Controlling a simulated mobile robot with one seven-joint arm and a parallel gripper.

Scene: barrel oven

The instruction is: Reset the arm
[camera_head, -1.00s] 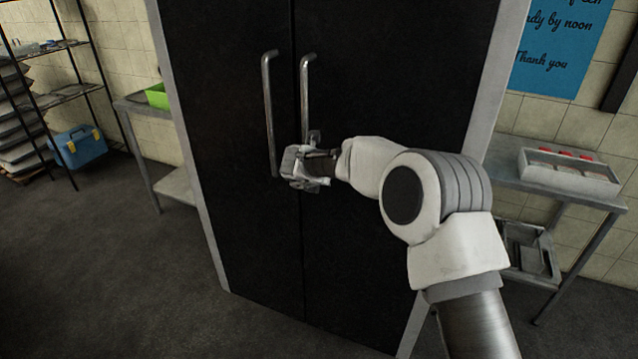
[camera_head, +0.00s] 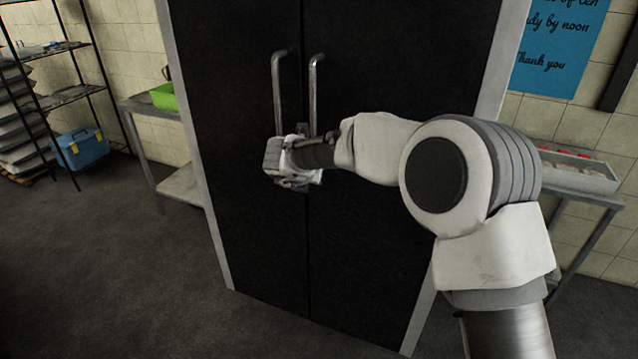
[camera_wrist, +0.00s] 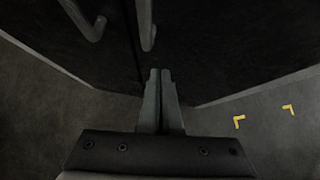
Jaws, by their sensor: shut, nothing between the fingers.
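My arm reaches from the lower right toward a tall black double-door cabinet (camera_head: 400,60) with a light frame. My gripper (camera_wrist: 160,75) is shut in the wrist view, its two fingers together with nothing between them. In the head view my gripper's body hides the lower ends of the door handles, and its fingertips are hard to make out. The left handle (camera_head: 279,90) and right handle (camera_head: 313,95) are upright metal bars beside the door seam. In the wrist view the handles (camera_wrist: 146,22) are beyond the fingertips, apart from them. Both doors look closed.
A side table with a green bin (camera_head: 163,96) stands left of the cabinet. A blue toolbox (camera_head: 80,147) is by the rack at far left. A table with a tray (camera_head: 575,172) is at right, partly behind my arm. The floor (camera_head: 110,280) at front left is clear.

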